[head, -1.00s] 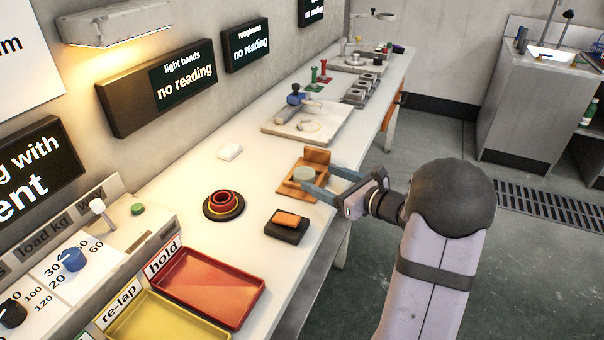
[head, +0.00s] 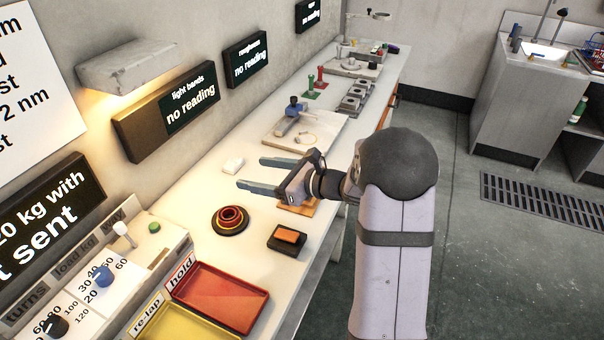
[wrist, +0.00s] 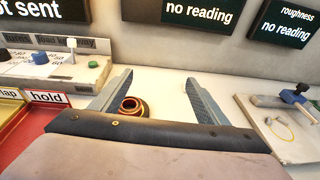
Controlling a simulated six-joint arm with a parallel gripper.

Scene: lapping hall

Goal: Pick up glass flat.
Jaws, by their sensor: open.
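The glass flat, likely the pale green disc on the wooden stand one second ago, does not show now. Part of the wooden stand (head: 298,208) shows below my wrist; the rest is hidden behind it. My gripper (head: 251,173) is open, with its two fingers apart and pointing left over the bench toward the wall. In the wrist view, my gripper (wrist: 160,76) has nothing between its fingers.
The ring stack (head: 230,221) and a black box with an orange pad (head: 287,240) stand nearer on the bench. A red tray (head: 220,297) and a yellow tray (head: 180,325) lie in front. A white block (head: 233,165) lies near the fingertips in the picture. A plate with a blue-knobbed tool (head: 330,140) stands beyond.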

